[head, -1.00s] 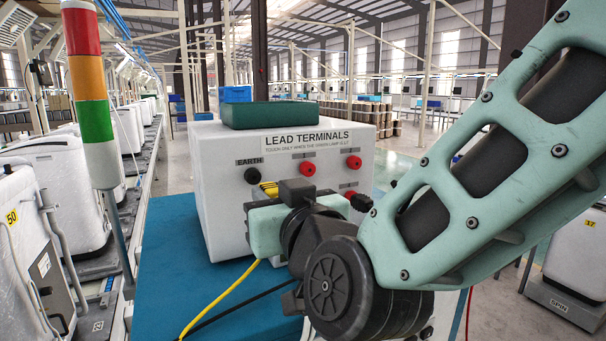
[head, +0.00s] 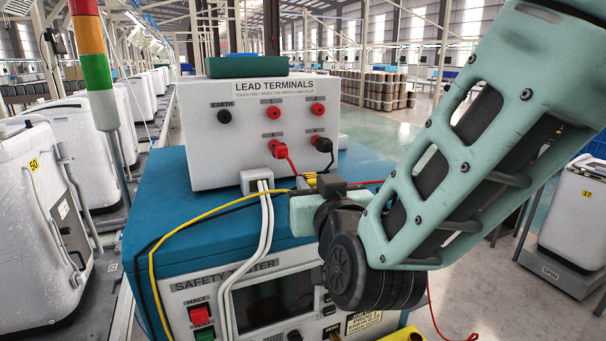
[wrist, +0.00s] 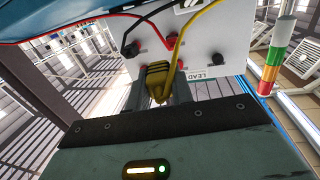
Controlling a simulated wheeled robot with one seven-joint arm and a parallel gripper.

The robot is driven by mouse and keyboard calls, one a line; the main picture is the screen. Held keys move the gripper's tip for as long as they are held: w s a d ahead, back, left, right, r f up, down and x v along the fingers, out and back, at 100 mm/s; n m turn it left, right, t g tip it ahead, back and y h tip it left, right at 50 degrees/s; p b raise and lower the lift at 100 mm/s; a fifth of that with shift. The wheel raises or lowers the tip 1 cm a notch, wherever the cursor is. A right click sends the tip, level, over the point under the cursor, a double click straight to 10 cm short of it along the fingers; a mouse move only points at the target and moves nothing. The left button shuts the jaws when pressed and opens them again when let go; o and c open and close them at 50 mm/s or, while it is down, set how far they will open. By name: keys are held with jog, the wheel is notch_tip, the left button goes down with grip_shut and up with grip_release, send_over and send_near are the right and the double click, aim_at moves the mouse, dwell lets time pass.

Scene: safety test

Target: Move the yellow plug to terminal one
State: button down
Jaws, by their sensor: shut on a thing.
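The yellow plug (wrist: 156,82) is between the two fingers of my gripper (wrist: 158,92) in the wrist view, with its yellow lead curving away. In the head view its yellow body (head: 309,180) shows partly behind my gripper (head: 318,186), below and in front of the white LEAD TERMINALS box (head: 240,155), apart from its panel. The panel has two empty-looking red sockets above, left (head: 273,111) and right (head: 318,109). Below them are a red plug (head: 279,149) and a black plug (head: 322,145). The small socket labels are unreadable.
A black EARTH socket (head: 224,116) is on the panel's left. The box stands on a blue-topped SAFETY TESTER (head: 190,278); white cables (head: 265,225) run over its front. A red, orange and green lamp tower (head: 97,72) stands left; whether it is lit is unclear.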

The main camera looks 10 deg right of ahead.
jog(key=w+d+f+m+h+b, duration=0.1)
jog(key=d+f+b, duration=0.4)
jog(key=d+f, duration=0.7)
jog(key=w+d+f+m+h+b, duration=0.2)
jog(key=d+f+h+b, duration=0.4)
jog(key=d+f, duration=0.7)
notch_tip(320, 180, down, 9)
jog(key=shift+d+r+m+h, duration=0.1)
jog(key=shift+d+m+h, duration=0.2)
jog(key=shift+m, duration=0.6)
